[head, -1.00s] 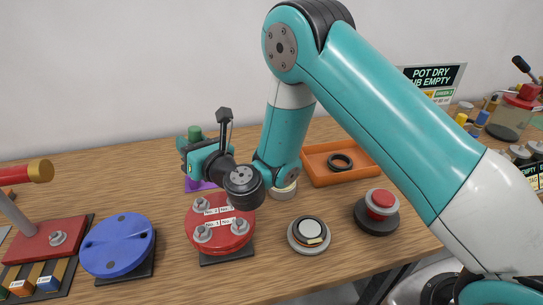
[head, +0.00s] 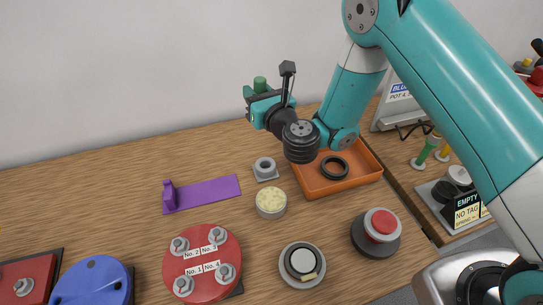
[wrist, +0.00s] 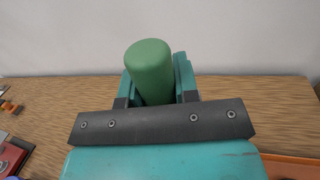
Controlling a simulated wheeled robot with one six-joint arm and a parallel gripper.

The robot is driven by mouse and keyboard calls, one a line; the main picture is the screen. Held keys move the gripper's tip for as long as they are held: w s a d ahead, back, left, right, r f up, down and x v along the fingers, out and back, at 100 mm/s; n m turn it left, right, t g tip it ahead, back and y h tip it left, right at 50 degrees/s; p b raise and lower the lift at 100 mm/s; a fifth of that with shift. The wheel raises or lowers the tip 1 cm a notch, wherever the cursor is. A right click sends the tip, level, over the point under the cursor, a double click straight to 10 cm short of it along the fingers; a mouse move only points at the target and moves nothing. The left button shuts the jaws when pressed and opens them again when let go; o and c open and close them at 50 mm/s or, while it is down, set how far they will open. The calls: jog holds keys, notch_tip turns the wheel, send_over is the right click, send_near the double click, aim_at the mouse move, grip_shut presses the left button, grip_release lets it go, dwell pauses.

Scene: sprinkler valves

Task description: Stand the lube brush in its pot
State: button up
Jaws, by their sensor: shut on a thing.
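The lube brush shows as a thick green handle (wrist: 150,72) standing between my jaws in the wrist view. In the head view its green top (head: 259,83) pokes up above my gripper (head: 252,100). My gripper is shut on it and holds it in the air over the back of the table. The brush's lower end is hidden. A short round pot with pale cream contents (head: 271,204) stands on the table, below and in front of my gripper. It is apart from the brush.
A grey square block with a round hole (head: 265,169) sits behind the pot. A purple holder (head: 205,193) lies to the left. An orange tray (head: 348,187) with a black ring (head: 335,167) is at right. A red button (head: 380,225) and red valve disc (head: 202,264) are in front.

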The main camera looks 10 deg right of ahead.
jog(key=shift+w+d+r+p, duration=0.15)
jog(key=shift+r+p, duration=0.1)
jog(key=shift+r, duration=0.2)
jog(key=shift+w+d+r+p, duration=0.1)
jog(key=shift+d+r+p, duration=0.1)
jog(key=shift+r, duration=0.2)
notch_tip(320, 180, down, 20)
jog(key=b, duration=1.9)
jog(key=shift+d+f, duration=0.1)
jog(key=shift+f, duration=0.1)
jog(key=shift+f+b, duration=0.15)
jog(key=shift+b, duration=0.15)
jog(key=o, duration=1)
